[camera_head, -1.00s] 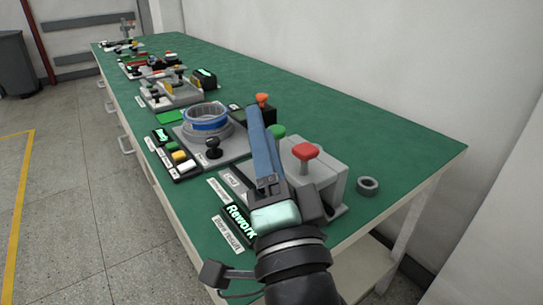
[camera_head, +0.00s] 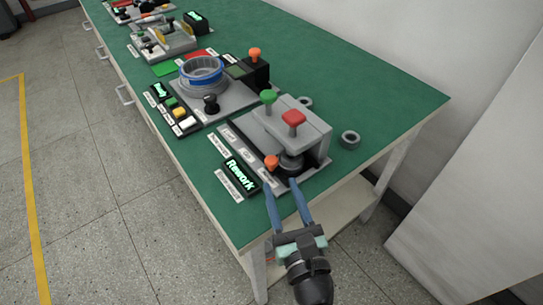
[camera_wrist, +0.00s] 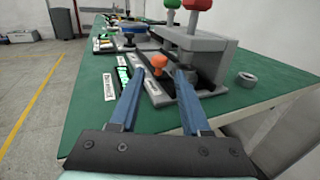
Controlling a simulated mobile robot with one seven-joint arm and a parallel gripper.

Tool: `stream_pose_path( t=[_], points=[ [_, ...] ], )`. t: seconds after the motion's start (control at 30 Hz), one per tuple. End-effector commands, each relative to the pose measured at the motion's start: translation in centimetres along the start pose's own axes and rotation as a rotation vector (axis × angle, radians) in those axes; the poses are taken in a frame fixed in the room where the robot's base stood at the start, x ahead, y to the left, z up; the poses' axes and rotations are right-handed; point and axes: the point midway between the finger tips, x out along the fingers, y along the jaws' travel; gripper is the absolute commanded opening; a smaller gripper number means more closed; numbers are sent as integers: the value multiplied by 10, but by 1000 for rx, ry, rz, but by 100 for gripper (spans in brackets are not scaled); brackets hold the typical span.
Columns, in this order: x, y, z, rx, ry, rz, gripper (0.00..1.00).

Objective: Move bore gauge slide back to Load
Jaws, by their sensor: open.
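The bore gauge is a grey block (camera_head: 297,133) near the front end of the green bench. A red knob (camera_head: 293,117) and a green knob (camera_head: 268,97) stand on it. Its slide has an orange knob (camera_head: 271,162), with a dark round part beside it under the block's near side. The orange knob (camera_wrist: 158,63) also shows in the wrist view, between the finger lines and just ahead of the tips. My gripper (camera_head: 281,186) is open and empty, its blue fingers pointing at the knob. Slide labels are too small to read. The display (camera_head: 242,175) reads "Rework".
A grey ring (camera_head: 350,139) lies on the bench right of the gauge; another shows partly behind it. A station with a blue-banded ring (camera_head: 202,76), buttons and a black knob stands farther along. The bench's near end (camera_head: 310,207) has bare green edge.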

Motion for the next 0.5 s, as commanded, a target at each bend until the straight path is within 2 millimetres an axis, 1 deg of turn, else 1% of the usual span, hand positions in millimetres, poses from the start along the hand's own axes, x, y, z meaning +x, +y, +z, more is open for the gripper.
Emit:
stream_pose_path(
  t=[0.03, 0.1, 0.3, 0.5],
  points=[
    [11, 1, 2, -1, -4, 3, 47],
    [25, 1, 2, -1, -4, 2, 47],
    [58, 1, 2, -2, -3, 2, 47],
    [77, 1, 1, -4, -1, 1, 47]
  ],
)
